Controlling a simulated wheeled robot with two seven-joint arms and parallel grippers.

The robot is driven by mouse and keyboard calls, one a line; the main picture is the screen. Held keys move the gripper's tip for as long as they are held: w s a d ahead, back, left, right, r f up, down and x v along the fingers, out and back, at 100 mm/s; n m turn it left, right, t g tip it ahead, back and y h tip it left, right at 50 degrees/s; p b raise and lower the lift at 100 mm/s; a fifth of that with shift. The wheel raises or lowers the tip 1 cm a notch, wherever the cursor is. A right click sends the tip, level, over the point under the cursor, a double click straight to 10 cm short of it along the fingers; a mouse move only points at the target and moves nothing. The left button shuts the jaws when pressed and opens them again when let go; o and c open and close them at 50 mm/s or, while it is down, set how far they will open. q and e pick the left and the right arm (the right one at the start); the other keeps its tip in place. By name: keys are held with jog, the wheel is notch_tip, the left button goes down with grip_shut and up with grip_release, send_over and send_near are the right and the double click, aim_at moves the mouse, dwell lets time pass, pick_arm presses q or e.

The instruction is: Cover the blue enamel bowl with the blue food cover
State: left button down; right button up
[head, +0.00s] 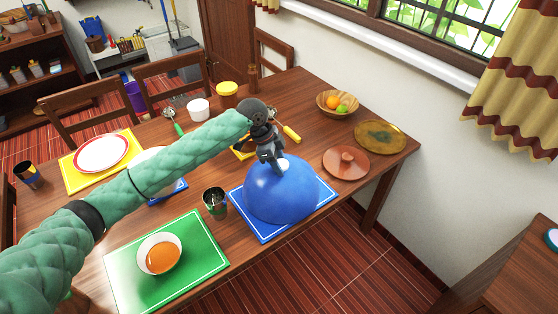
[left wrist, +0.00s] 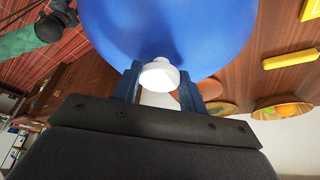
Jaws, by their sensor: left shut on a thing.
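The blue food cover (head: 282,192) is a smooth dome with a white knob. It is over the blue placemat (head: 238,205) at the table's right front, roughly level. I cannot tell whether its rim touches the mat. My left gripper (head: 274,162) is above the dome and shut on its knob. In the left wrist view the white knob (left wrist: 159,76) sits between the two fingers, with the blue dome (left wrist: 165,25) beyond it. The blue enamel bowl is not visible; the dome hides whatever is under it. My right gripper is not in view.
A metal cup (head: 214,202) stands just left of the mat. A terracotta lid (head: 346,163) lies close on the right, with a fruit bowl (head: 326,104) and a yellow-brown plate (head: 380,136) behind. A soup bowl (head: 143,260) sits on a green placemat (head: 205,255) at front left.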

pick_arm(q)
jog(key=shift+f, duration=0.45)
dwell(0.5)
jog(key=c, duration=0.7)
grip_release()
